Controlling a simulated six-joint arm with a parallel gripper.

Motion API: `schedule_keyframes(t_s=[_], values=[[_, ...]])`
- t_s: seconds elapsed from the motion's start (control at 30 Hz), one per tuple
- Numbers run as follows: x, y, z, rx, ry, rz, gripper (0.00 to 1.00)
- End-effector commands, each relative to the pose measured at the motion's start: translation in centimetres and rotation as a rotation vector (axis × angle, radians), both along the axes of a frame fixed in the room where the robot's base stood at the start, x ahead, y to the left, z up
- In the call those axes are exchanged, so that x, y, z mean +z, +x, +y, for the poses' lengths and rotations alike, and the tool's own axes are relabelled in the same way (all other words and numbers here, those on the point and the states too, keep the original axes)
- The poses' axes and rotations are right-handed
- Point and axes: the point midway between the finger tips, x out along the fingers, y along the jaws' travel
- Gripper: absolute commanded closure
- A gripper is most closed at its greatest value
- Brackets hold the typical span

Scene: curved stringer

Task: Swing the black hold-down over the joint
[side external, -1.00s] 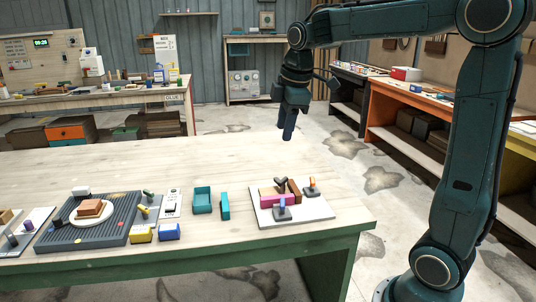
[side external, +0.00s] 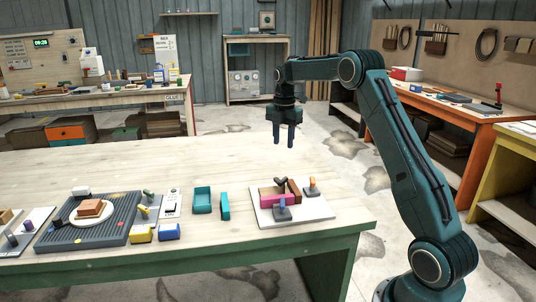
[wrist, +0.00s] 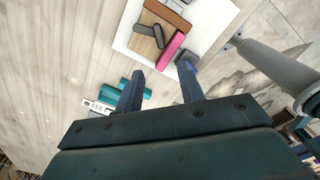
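The black hold-down (side external: 280,181) is a short dark bar on the white board (side external: 318,212) at the table's right end. In the wrist view the hold-down (wrist: 147,36) lies angled over a tan block (wrist: 145,20), with its end near the pink strip. The pink strip (side external: 272,199) and a brown block (side external: 294,190) lie on the same board. The exact joint line is too small to make out. My gripper (side external: 283,141) is high above the table, behind the board in the side view. Its two fingers point down, apart, with nothing between them; they also show in the wrist view (wrist: 161,88).
The table behind the board is clear.

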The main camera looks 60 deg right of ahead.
Motion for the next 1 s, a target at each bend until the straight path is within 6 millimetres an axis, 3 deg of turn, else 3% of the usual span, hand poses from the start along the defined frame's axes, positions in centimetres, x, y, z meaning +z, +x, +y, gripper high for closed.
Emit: schedule_keyframes(t_s=[0.57, 1.0], values=[[-1.9, 0.1, -0.7, 0.031, 0.006, 0.011, 0.62], [-7.6, 0.1, -0.7, 0.031, 0.006, 0.011, 0.62]])
